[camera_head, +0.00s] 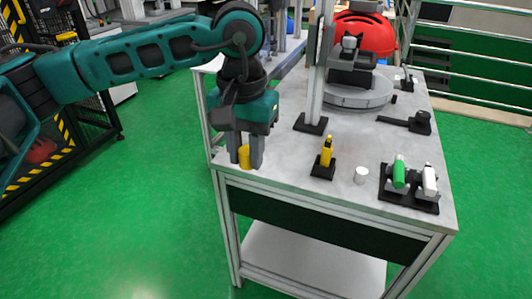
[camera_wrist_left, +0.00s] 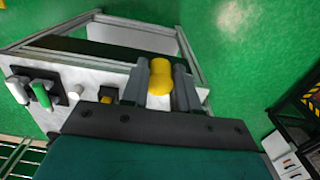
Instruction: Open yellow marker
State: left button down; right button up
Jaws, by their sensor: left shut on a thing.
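My left gripper (camera_head: 246,158) is shut on a yellow cap-like piece (camera_head: 245,156), at the front left corner of the table. The piece shows between the fingers in the left wrist view (camera_wrist_left: 160,76); whether it touches the tabletop I cannot tell. The yellow marker (camera_head: 326,153) stands upright in a small black stand (camera_head: 322,172), to the right of the gripper and apart from it. Its tip is too small to make out. In the left wrist view the stand (camera_wrist_left: 107,94) is partly hidden by my gripper. My right gripper is not in view.
A small white cylinder (camera_head: 361,175) stands right of the marker. A black holder (camera_head: 410,203) with a green piece (camera_head: 399,172) and a white piece (camera_head: 429,180) sits at the front right. A metal post (camera_head: 316,80) rises behind the marker. The table's front edge is close.

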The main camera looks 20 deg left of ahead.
aim_at(327, 149)
jog(key=i+j, duration=0.1)
jog(key=j, duration=0.35)
jog(key=i+j, duration=0.15)
jog(key=j, duration=0.3)
jog(key=i+j, duration=0.1)
jog(key=j, duration=0.35)
jog(key=i+j+z, duration=0.1)
jog(key=j, duration=0.25)
jog(key=j+z, duration=0.15)
jog(key=j, duration=0.15)
jog(key=z, duration=1.4)
jog(key=i+j, duration=0.05)
jog(key=j, duration=0.05)
